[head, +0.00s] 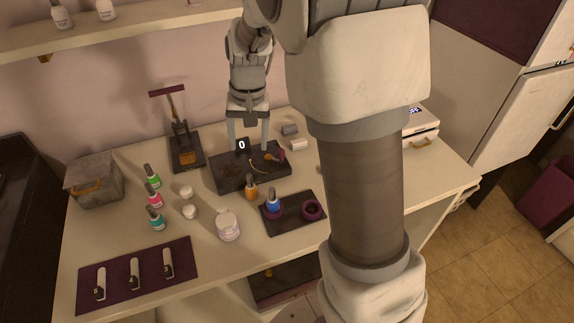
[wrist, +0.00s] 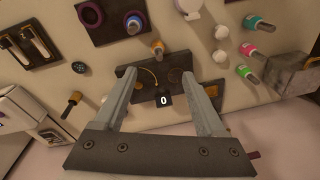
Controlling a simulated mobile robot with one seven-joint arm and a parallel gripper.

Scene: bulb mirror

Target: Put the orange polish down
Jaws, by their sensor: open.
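The orange polish (head: 251,192) stands on the white table just in front of the black plate with the "0" display (head: 222,182). It is apart from my gripper and also shows in the wrist view (wrist: 158,48), beyond the fingertips. My gripper (head: 248,147) is open and empty, with its fingers over the back part of the black plate. In the wrist view the two fingers (wrist: 158,76) are spread wide with nothing between them but the plate and its display below.
A dark tray (head: 290,224) with purple rings holds a blue polish (head: 273,200) at the front right. A grey box (head: 94,182) and a purple mat (head: 120,285) are further left.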

